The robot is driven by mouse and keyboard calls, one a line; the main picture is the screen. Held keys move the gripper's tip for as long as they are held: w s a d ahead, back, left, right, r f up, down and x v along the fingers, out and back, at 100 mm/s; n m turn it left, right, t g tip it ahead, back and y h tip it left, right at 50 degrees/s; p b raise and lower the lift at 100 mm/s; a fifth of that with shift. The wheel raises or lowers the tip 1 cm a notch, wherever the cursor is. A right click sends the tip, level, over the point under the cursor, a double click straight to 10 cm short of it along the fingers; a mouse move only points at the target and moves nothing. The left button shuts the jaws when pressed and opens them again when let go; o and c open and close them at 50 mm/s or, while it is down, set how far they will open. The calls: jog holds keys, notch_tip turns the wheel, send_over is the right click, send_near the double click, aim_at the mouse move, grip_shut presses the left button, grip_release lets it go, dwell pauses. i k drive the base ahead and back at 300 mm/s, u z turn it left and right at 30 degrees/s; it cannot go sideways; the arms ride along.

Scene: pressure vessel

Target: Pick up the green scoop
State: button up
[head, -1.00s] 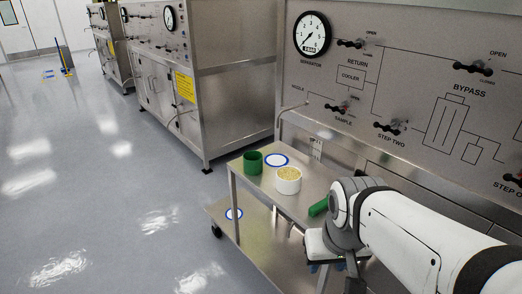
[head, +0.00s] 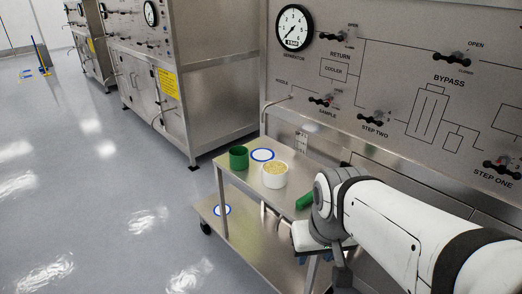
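The green scoop (head: 305,200) lies on the top shelf of a steel cart (head: 240,177). Only a short green cylindrical part shows, and my arm hides the rest. My gripper (head: 338,274) is at the end of my white arm, low at the right side of the cart. Its fingers are mostly hidden behind the wrist, so I cannot tell whether they are open or touching the scoop.
A green cup (head: 238,158) and a white tub of yellowish grains (head: 275,175) stand on the cart top. A steel panel with a gauge (head: 294,28) and valves rises behind. Open floor lies left.

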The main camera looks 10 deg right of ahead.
aim_at(303, 201)
jog(key=u, duration=1.85)
jog(key=k, duration=1.05)
jog(key=z, duration=0.75)
jog(key=i, duration=1)
